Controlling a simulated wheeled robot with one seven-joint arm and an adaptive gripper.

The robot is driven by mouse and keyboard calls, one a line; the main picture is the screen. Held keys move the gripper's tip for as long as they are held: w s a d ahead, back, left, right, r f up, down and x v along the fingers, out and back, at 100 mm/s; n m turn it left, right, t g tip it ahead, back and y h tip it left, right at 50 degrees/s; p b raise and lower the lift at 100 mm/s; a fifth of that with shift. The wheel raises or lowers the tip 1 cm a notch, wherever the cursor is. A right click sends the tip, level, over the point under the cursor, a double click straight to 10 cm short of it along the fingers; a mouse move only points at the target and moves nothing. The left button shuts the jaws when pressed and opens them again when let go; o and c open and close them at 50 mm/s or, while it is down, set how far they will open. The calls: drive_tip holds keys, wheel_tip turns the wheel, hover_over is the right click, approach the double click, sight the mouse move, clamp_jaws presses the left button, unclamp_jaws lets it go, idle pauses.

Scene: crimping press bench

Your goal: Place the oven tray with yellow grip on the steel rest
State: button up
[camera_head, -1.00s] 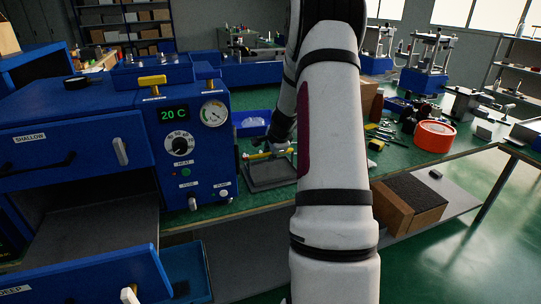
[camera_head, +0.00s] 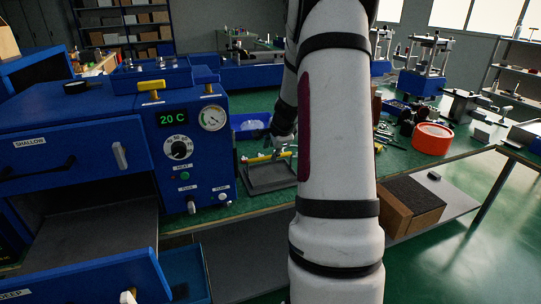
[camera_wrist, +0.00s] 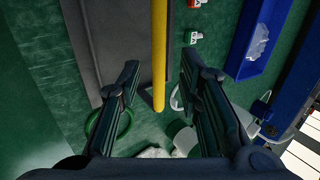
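A dark grey oven tray (camera_head: 272,178) lies on the green bench to the right of the blue oven. Its yellow grip (camera_head: 258,159) runs along its far side. In the wrist view the yellow grip (camera_wrist: 159,60) reaches down between my gripper's two fingers (camera_wrist: 161,85), with the grey tray surface (camera_wrist: 112,30) to its left. My gripper is open, with a gap on both sides of the grip. In the head view my gripper (camera_head: 283,147) is small and partly hidden by my arm. I cannot make out a separate steel rest.
The blue oven (camera_head: 196,150) reads 20 C and stands close left of the tray. A blue bin (camera_head: 250,125) with pale contents is behind it. Tools and an orange-red roll (camera_head: 432,138) are to the right. A green ring (camera_wrist: 92,128) shows in the wrist view.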

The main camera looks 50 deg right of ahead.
drive_tip(key=v, duration=0.5)
drive_tip(key=shift+s+a+r+p, duration=0.1)
drive_tip(key=shift+s+r+p, duration=0.1)
drive_tip(key=shift+r+p, duration=0.15)
idle(0.3)
